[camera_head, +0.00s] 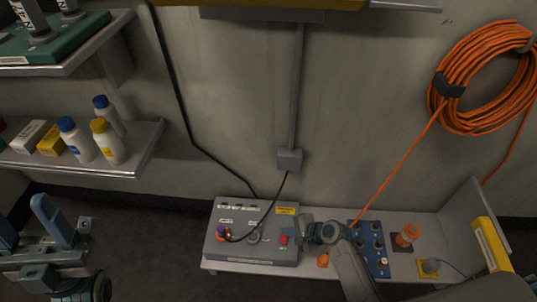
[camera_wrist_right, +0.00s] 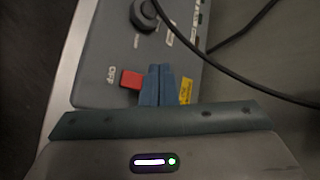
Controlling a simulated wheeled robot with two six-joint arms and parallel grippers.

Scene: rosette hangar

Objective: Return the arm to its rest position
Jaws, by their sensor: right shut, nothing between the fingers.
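My right gripper (camera_head: 301,236) is over the right end of a grey control box (camera_head: 235,245) on the low shelf. In the right wrist view its blue fingers (camera_wrist_right: 155,72) are together with nothing between them. They appear right beside a red switch (camera_wrist_right: 130,79) marked OFF; I cannot tell whether they touch it. The red switch also shows in the head view (camera_head: 284,239). My left gripper (camera_head: 28,225) is at the lower left of the head view, its blue fingers apart and empty, away from the shelves.
An orange cable coil (camera_head: 487,75) hangs on the wall. Bottles (camera_head: 110,140) and boxes stand on the left shelf (camera_head: 135,160).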

